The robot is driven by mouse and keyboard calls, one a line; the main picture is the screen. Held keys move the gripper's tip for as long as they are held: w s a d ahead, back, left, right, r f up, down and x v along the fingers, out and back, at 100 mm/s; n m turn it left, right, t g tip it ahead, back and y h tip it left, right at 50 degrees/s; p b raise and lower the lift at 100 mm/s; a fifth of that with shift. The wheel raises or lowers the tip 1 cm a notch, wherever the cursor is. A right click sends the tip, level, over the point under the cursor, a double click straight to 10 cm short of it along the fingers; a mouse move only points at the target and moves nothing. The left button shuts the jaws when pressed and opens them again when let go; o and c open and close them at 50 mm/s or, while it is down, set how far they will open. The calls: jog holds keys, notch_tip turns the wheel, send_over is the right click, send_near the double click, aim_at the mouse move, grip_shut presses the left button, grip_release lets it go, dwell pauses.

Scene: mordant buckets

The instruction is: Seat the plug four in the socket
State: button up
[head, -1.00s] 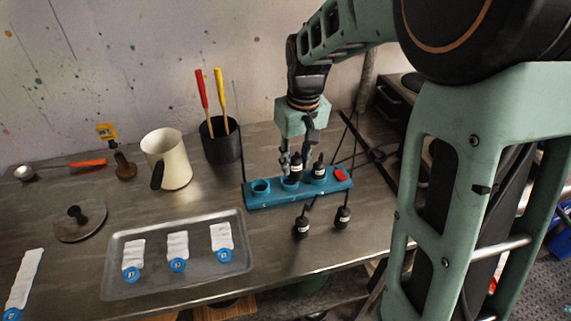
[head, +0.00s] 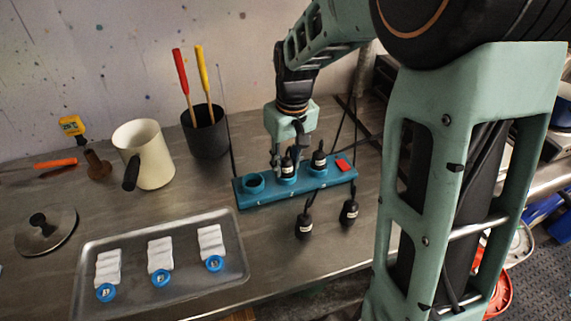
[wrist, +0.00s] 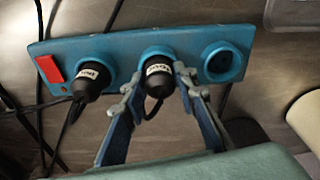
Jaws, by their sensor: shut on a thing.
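The blue socket strip (head: 225,198) lies on the bench, with a row of three round sockets. My gripper (head: 284,158) is shut on a black plug (head: 287,167) with a white label, upright at the middle socket (head: 288,180). In the wrist view, my gripper (wrist: 160,88) has a finger on each side of this plug (wrist: 158,86), over the socket ring (wrist: 157,54). I cannot tell how deep the plug sits, and its label is too small to read surely. Another black plug (head: 319,160) stands in the right socket. The left socket (head: 253,183) is empty.
Two loose black plugs (head: 304,224) (head: 349,212) lie in front of the strip. A red switch (head: 342,165) is at the strip's right end. A metal tray (head: 198,281), a cream jug (head: 148,157) and a dark pot (head: 207,136) stand to the left. Cables run behind.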

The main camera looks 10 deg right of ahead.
aim_at(290, 164)
jog(key=shift+f, duration=0.2)
jog(key=o, duration=1.2)
jog(key=shift+r, duration=0.1)
notch_tip(290, 164, up, 12)
jog(key=s+p, duration=0.1)
jog(key=shift+s+d+r, duration=0.15)
jog(key=shift+d, duration=0.15)
jog(key=shift+s, duration=0.15)
